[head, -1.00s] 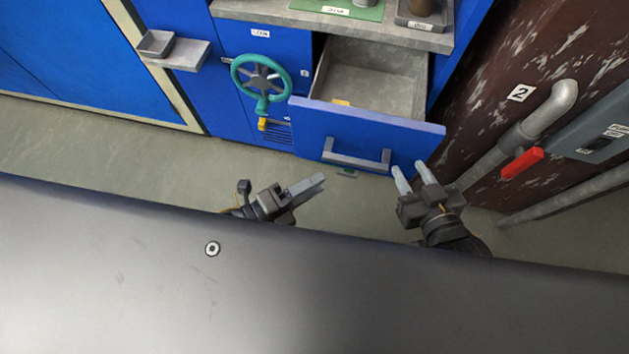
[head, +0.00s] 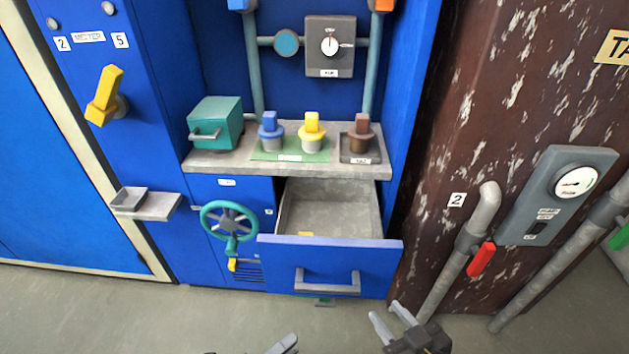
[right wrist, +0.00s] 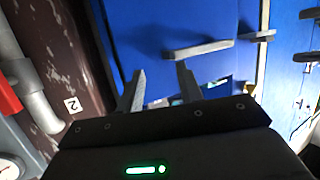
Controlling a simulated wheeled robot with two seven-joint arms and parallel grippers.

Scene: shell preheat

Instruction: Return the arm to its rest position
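My right gripper (head: 394,322) is at the bottom of the head view, in front of the open drawer and to the right of its handle. Its two fingers stand apart with nothing between them. The right wrist view also shows its parted fingers (right wrist: 158,88), with the blue drawer front (right wrist: 150,35) and grey handle (right wrist: 198,49) beyond, not touching. My left gripper (head: 282,345) shows only as a fingertip at the bottom edge of the head view, left of the right one. Its opening is cut off.
The blue drawer (head: 330,257) is pulled out, with a small yellow item (head: 305,234) inside. A teal handwheel (head: 229,222) is at its left. A pipe with a red lever (head: 481,259) is at right. Several coloured knobs stand on the counter (head: 230,163).

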